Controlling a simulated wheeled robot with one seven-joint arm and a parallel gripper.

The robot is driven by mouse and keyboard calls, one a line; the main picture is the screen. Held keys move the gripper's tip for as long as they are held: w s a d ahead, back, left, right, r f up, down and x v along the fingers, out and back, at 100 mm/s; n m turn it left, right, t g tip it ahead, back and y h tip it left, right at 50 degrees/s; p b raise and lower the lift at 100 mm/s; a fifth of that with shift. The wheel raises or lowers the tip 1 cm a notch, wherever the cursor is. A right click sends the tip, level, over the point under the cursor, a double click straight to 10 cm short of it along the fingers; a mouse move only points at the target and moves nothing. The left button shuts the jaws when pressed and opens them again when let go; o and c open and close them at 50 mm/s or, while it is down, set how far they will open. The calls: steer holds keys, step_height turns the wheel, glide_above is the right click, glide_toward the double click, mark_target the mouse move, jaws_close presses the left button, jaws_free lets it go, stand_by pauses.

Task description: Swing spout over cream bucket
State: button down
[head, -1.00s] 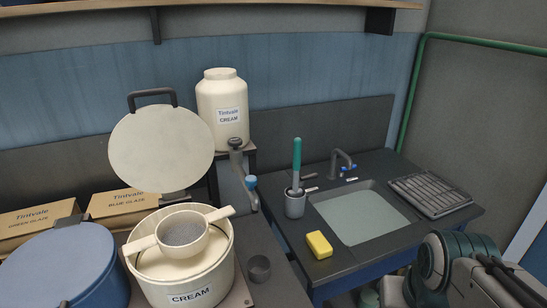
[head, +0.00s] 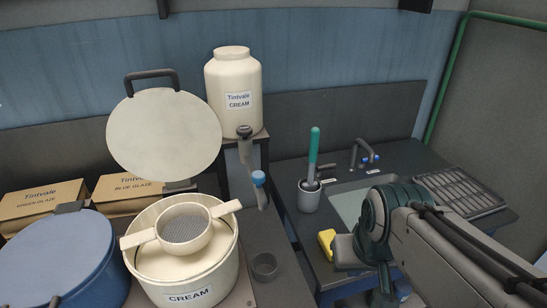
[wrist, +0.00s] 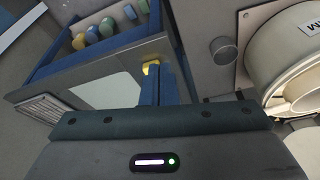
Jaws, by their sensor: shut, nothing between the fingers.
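The cream bucket (head: 228,262) stands at the lower left with a sieve (head: 184,226) and its handles across the top. The cream jar (head: 232,80) sits on a stand above and behind it. Part of the bucket (wrist: 262,70) shows at right there.
A round lid (head: 164,135) stands raised behind the bucket. A blue bucket (head: 55,258) is at left. A small grey cup (head: 264,266) stands right of the cream bucket. The sink counter (head: 290,165) holds a brush pot (head: 309,197) and a drying rack (head: 462,190).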

mark_target(253, 173)
steer(key=shift+w+r, duration=0.1)
steer(key=w+a+r+n+y, duration=0.2)
steer(key=w+r+n+y, duration=0.1)
steer(key=w+r, duration=0.5)
steer(key=w+a+r+n+g+y+b, duration=0.1)
steer(key=w+a+r+n+y, duration=0.1)
steer(key=w+r, duration=0.6)
steer(key=w+n+y, duration=0.1)
steer(key=w+y, duration=0.1)
steer(key=w, duration=0.1)
steer(key=shift+w+a+r, duration=0.3)
steer(key=shift+a, duration=0.1)
steer(key=shift+g, duration=0.3)
steer(key=a+f+p, duration=0.1)
steer(key=a+f, duration=0.7)
steer(key=a, duration=0.1)
steer(key=shift+a+f+p, duration=0.15)
steer(key=shift+f+p, duration=0.05)
steer(key=shift+p, duration=0.2)
steer(key=shift+s, duration=0.15)
